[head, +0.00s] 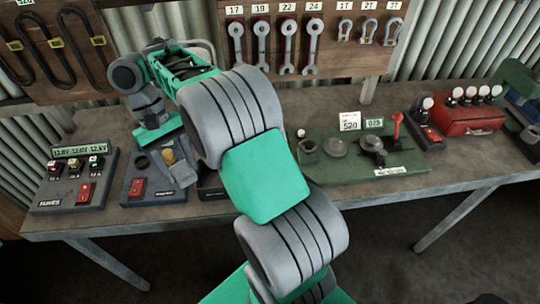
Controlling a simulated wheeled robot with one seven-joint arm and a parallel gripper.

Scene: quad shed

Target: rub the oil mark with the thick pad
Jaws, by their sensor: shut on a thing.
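My gripper (156,133) is at the left, over the back part of the bench, just behind the blue-grey box. Its green hand shows under my grey wrist; its fingertips are hidden. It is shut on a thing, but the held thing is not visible. I cannot make out the thick pad for certain. A small yellow piece (168,157) and a tilted grey square piece (182,173) show just in front of the hand, on or over the box. I see no clear oil mark; my arm covers the middle of the bench.
The bench (390,190) holds a fuse box (72,190), a blue-grey box with a red switch (138,187), a green board with a red lever (350,160) and a red case (468,122). Tools hang on boards behind, including spanners (262,45). The bench's front strip is clear.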

